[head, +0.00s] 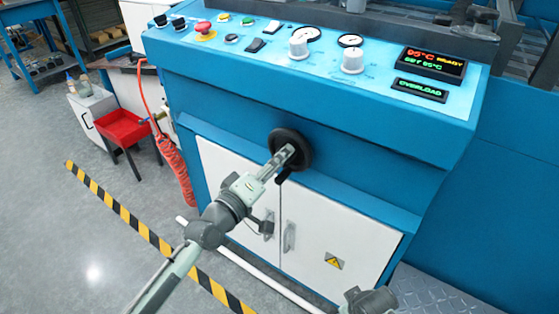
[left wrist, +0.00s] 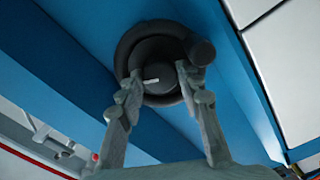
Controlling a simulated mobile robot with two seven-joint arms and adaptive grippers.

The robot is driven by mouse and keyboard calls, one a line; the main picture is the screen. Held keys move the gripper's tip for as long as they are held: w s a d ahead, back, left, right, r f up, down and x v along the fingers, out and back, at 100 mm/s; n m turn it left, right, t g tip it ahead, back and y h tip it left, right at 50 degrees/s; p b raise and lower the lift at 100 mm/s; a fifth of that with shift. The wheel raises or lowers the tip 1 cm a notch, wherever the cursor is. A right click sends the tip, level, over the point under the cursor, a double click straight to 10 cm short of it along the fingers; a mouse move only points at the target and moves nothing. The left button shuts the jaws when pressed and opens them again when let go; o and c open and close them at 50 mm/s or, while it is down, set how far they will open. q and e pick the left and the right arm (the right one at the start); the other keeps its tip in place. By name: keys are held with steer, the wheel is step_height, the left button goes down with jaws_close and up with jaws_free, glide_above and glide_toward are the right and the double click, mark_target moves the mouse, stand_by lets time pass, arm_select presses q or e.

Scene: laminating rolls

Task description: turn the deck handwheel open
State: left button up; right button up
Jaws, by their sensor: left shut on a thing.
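The deck handwheel (head: 303,143) is a black round wheel on the blue front of the machine, below the sloped control panel. It also shows in the left wrist view (left wrist: 133,40), with a white mark on its hub and a black crank knob (left wrist: 201,51) at its right edge. My left gripper (head: 287,160) is shut on the handwheel. In the left wrist view its two grey fingers (left wrist: 157,75) lie on either side of the hub, one close to the knob. The fingertip contacts are partly hidden.
The control panel (head: 375,85) above carries knobs, a red emergency button (head: 204,29) and a lit display (head: 432,63). White cabinet doors (head: 330,235) are below the wheel.

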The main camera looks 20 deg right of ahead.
arm_select(q)
steer(key=shift+f+n, duration=0.1)
steer(key=shift+n, duration=1.5)
steer(key=o, duration=1.2)
steer(key=shift+c, duration=0.2)
steer(key=shift+a, duration=0.1)
steer(key=v, duration=1.2)
